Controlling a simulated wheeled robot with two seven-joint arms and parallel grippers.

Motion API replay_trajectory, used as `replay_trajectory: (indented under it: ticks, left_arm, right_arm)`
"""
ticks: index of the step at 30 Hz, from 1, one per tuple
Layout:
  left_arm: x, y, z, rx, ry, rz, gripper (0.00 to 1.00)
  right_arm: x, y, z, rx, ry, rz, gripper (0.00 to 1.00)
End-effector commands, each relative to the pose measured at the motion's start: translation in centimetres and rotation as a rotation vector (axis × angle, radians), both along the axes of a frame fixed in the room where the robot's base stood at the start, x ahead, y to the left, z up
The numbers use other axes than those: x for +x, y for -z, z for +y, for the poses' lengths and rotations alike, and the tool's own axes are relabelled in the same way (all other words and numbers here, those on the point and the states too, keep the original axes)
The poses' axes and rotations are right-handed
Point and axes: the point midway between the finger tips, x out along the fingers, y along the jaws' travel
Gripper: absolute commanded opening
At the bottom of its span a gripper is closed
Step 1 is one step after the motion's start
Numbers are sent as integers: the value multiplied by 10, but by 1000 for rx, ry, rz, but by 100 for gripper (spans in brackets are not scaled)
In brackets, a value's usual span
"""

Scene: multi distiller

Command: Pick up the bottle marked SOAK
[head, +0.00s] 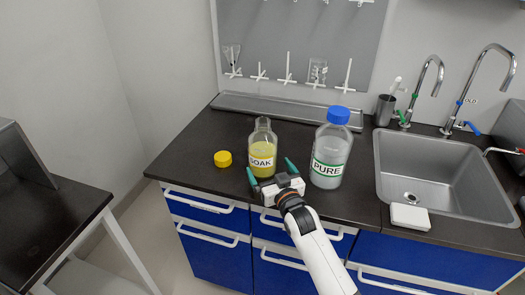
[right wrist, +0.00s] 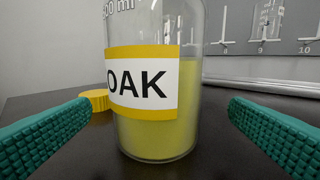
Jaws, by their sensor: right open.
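The SOAK bottle (head: 262,150) is clear glass with yellow liquid and a white label with yellow bands. It stands upright and uncapped on the dark counter. My right gripper (head: 271,170) is open, with its green fingers at the near side of the bottle. In the right wrist view the bottle (right wrist: 155,130) stands ahead, between the two green fingers (right wrist: 158,125), with visible gaps on both sides. The left part of the label's word is cut off there. My left gripper is not in view.
The PURE bottle (head: 330,152), with a blue cap, stands close to the right of my gripper. A yellow cap (head: 223,158) lies left of the SOAK bottle. A metal tray (head: 284,109) runs behind; a sink (head: 440,165) is at the right.

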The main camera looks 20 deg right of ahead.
Motion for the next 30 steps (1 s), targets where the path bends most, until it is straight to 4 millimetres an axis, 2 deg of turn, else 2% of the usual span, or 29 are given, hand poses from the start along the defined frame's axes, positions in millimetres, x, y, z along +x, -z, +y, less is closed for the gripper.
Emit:
replay_trajectory:
  ticks: [7, 12, 20, 30]
  left_arm:
    - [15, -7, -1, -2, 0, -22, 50]
    - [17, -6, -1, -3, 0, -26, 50]
    - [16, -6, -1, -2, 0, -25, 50]
    - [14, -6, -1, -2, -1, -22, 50]
  right_arm:
    - [32, -6, 6, 0, 0, -1, 100]
    - [50, -4, 7, 0, 0, -1, 100]
    - [52, -3, 7, 0, 0, 0, 100]
    - [52, -3, 7, 0, 0, 0, 46]
